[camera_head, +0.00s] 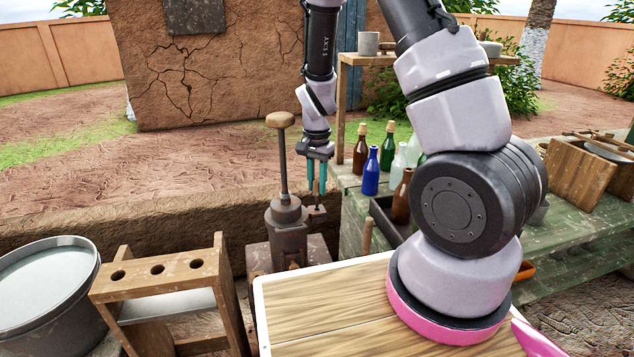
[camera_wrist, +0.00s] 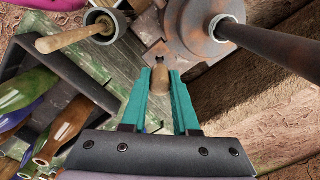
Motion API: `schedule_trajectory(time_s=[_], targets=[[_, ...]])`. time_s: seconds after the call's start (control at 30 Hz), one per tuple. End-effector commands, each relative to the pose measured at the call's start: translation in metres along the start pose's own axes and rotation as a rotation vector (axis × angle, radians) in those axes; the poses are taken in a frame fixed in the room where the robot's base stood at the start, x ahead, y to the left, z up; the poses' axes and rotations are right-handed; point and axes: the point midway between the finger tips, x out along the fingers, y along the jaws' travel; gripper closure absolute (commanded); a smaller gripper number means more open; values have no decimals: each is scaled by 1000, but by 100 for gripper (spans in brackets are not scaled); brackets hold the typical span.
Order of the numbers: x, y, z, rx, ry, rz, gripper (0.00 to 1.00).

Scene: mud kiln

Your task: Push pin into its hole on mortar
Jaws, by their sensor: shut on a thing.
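The mortar (camera_head: 288,232) is a dark, rusty metal body with a tall rod topped by a wooden knob (camera_head: 280,119). A small flat lug (camera_head: 316,212) sticks out from its right side. In the wrist view the mortar (camera_wrist: 200,22) is at the top, with its lug (camera_wrist: 157,54) just ahead of my fingertips. My gripper (camera_head: 317,190) points down above the lug. Its teal fingers (camera_wrist: 161,84) are shut on the pin (camera_wrist: 160,80), a short tan piece with a dark end toward the lug. The hole is hard to make out; I cannot tell whether the pin's end is in it.
A wooden rack (camera_head: 160,270) with holes and a grey tub (camera_head: 45,295) stand at the left. Bottles (camera_head: 371,172) stand on the green table (camera_head: 560,245) to the right. In the wrist view a cup with a wooden stick (camera_wrist: 75,38) is left of the mortar.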

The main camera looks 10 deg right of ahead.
Motion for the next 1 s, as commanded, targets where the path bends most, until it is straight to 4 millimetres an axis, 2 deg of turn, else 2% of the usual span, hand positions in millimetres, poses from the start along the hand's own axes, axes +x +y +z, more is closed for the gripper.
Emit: schedule_trajectory(time_s=[1.0], targets=[[26, 0, 0, -1, 0, 1, 100]])
